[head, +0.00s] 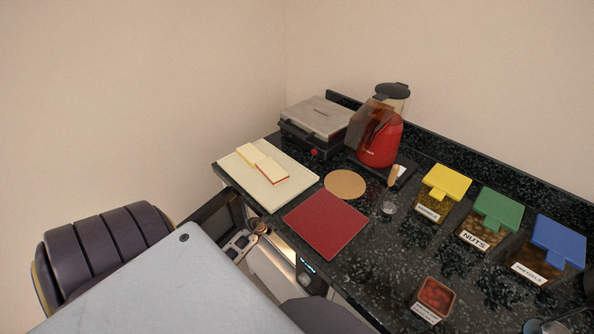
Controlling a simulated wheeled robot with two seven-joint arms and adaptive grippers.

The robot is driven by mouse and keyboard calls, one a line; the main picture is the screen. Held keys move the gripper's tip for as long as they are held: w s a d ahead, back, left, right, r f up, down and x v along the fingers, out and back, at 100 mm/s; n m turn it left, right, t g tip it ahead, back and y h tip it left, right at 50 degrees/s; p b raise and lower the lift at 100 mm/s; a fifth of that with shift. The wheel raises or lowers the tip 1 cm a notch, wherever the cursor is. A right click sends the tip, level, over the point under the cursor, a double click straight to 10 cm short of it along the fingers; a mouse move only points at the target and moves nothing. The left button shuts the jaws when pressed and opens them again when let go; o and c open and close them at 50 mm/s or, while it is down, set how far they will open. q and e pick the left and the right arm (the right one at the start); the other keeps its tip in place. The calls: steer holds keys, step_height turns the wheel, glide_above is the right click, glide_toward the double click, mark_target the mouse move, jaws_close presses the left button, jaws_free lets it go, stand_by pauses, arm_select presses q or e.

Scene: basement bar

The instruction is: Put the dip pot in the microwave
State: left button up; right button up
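A small open pot with red contents and a white label (435,297) stands on the dark counter at the lower right; it looks like the dip pot, but I cannot read its label. A silver appliance with a lit blue display (308,268) sits below the counter's front edge, partly hidden by a pale grey panel. It looks like the microwave, and a dark framed panel at its left looks like its door standing open. Its inside is mostly hidden.
A red mat (326,223), a cork disc (345,184) and a cream board (268,193) lie on the counter. Jars with yellow (447,181), green (498,208) and blue (558,240) lids stand right.

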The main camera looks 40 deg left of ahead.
arm_select(q)
steer(key=shift+f, duration=0.1)
steer(key=o, duration=1.1)
steer(key=shift+o, duration=0.3)
steer(key=shift+s+r, duration=0.25)
steer(key=shift+s, duration=0.15)
steer(key=p+v, duration=0.1)
steer(key=v, duration=0.2)
steer(key=shift+s+r, duration=0.15)
steer(key=shift+s, duration=0.15)
steer(key=shift+p+v, duration=0.3)
steer(key=shift+v, duration=1.75)
steer(key=shift+s+r+p, duration=0.15)
steer(key=shift+s+p, duration=0.15)
steer(key=shift+s, duration=0.05)
steer(key=shift+s+r, duration=0.15)
steer(key=shift+s, duration=0.2)
steer(key=shift+v, duration=1)
arm_select(e)
steer(key=shift+s+r, duration=0.25)
steer(key=shift+s, duration=0.35)
steer(key=shift+s+r, duration=0.3)
steer(key=shift+s, duration=0.3)
steer(key=shift+s+r, duration=0.25)
steer(key=shift+s, duration=0.35)
